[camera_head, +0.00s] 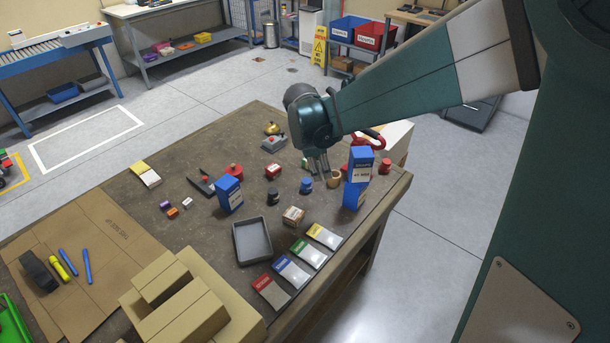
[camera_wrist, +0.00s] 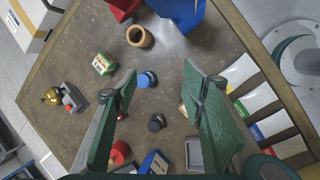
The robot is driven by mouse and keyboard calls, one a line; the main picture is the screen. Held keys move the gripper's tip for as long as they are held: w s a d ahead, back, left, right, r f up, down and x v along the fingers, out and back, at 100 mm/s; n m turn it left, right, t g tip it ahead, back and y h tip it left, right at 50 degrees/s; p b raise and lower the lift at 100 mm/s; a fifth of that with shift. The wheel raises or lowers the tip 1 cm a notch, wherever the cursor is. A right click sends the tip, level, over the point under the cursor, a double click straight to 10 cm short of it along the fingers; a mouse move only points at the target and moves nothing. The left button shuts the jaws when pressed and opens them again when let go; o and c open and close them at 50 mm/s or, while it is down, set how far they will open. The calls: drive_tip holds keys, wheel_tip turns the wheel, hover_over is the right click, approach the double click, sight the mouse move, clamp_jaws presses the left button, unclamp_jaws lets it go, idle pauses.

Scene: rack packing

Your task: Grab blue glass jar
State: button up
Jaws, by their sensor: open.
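The small blue jar (camera_head: 305,185) stands upright on the brown workbench, between a black jar and a wooden cup. In the wrist view the blue jar (camera_wrist: 147,79) shows from above, in the gap between the fingertips and nearer the left finger. My gripper (camera_head: 320,163) is above the bench, just behind and right of the jar in the head view. In the wrist view my gripper (camera_wrist: 161,78) has its two green fingers spread apart with nothing held. I cannot tell its exact height over the jar.
Close to the jar stand the black jar (camera_head: 272,197), the wooden cup (camera_head: 334,181) and stacked blue boxes (camera_head: 360,165). A blue box (camera_head: 229,193), grey tray (camera_head: 252,241) and small brown box (camera_head: 293,216) are farther left and front. Several colored packets lie along the front edge.

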sight(306, 181)
drive_tip(key=w+a+f+n+h+p, duration=0.1)
drive_tip(key=w+a+f+n+p, duration=0.1)
drive_tip(key=w+a+f+n, duration=0.3)
wheel_tip(306, 181, down, 4)
drive_tip(key=shift+w+a+n+g+p, duration=0.4)
drive_tip(key=shift+w+a, duration=0.25)
drive_tip(key=shift+w, duration=0.4)
drive_tip(key=shift+h, duration=0.3)
drive_tip(key=shift+x, duration=1.3)
drive_tip(key=shift+f, duration=0.1)
drive_tip(key=shift+b+x, duration=0.7)
drive_tip(key=shift+x, duration=1.8)
drive_tip(key=shift+d, duration=0.1)
